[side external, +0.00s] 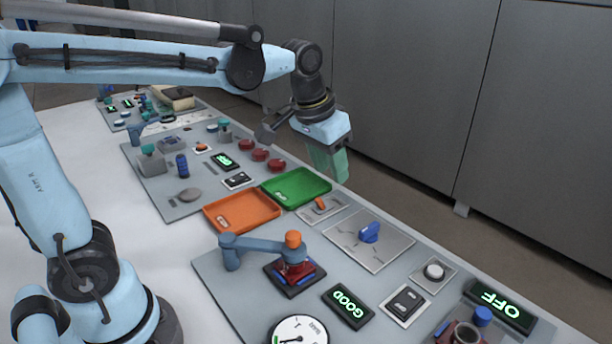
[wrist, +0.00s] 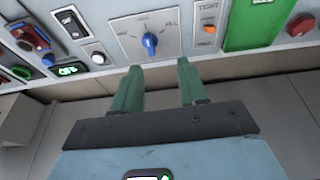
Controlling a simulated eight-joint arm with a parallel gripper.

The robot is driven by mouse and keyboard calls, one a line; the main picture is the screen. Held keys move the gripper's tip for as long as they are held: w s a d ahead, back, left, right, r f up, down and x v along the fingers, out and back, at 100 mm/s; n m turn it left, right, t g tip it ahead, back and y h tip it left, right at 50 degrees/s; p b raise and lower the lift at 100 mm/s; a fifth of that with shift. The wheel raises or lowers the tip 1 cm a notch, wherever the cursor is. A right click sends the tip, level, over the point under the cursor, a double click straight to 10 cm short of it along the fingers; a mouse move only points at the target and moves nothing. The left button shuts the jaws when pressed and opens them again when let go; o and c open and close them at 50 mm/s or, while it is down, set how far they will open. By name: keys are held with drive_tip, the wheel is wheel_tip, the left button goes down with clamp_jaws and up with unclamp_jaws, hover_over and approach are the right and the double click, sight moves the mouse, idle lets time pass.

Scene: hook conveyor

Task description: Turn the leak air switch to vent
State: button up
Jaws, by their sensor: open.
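A blue knob (side external: 370,232) stands on a square grey metal plate (side external: 345,243), right of the green tray. I take it to be the leak air switch. In the wrist view the blue knob (wrist: 150,44) sits mid-plate between two printed labels; the right one seems to read FILL, the left is too small to read surely. Its handle lies roughly straight up and down the picture there, between the labels. My gripper (side external: 334,172) is open and empty, raised above the panel's far edge, apart from the knob. In the wrist view its green fingers (wrist: 160,70) point toward the plate.
A small plate with an orange toggle (side external: 320,204) is beside the knob plate. A green tray (side external: 297,187) and an orange tray (side external: 242,212) lie left. A white button (side external: 434,271), a rocker switch (side external: 405,303) and a GOOD display (side external: 348,306) are in front.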

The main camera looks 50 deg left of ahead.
sight(370, 227)
drive_tip(key=w+d+f+g, duration=0.2)
drive_tip(key=w, duration=0.3)
drive_tip(key=w+d+f+g, duration=0.2)
drive_tip(key=w, duration=0.2)
drive_tip(key=f, duration=1.2)
drive_tip(key=shift+w+a, duration=0.2)
drive_tip(key=shift+w, duration=0.05)
clamp_jaws()
